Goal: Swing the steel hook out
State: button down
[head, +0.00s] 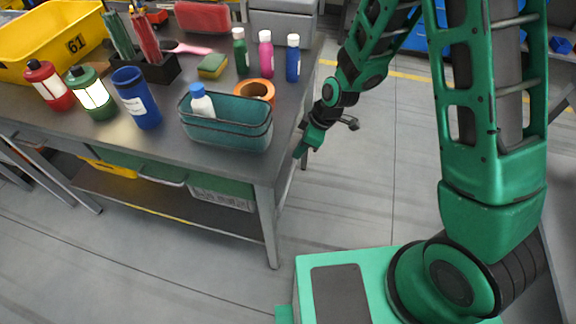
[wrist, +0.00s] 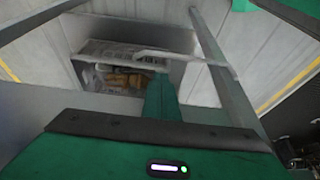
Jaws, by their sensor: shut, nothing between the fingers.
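A slim grey steel bar with a bent end, which looks like the steel hook (wrist: 185,57), shows in the wrist view. It runs crosswise just beyond my gripper's fingertips, toward a table leg on the right. I cannot make out the hook in the head view, where my gripper and the table corner cover that area. My gripper (head: 300,151) is low beside the table's right edge, pointing down. Its green fingers (wrist: 161,88) are together with nothing between them. The fingertips are close to the bar; I cannot tell whether they touch.
The grey table (head: 190,150) carries a teal basket (head: 240,142), an orange ring (head: 256,88), several bottles and a yellow bin (head: 50,40). A crate (wrist: 122,80) lies below the bar in the wrist view. The floor (head: 365,190) right of the table is open.

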jog(key=shift+a+f, duration=0.1)
jog(key=shift+f, duration=0.05)
jog(key=x, duration=0.9)
jog(key=shift+f, duration=0.35)
jog(key=shift+a, duration=0.15)
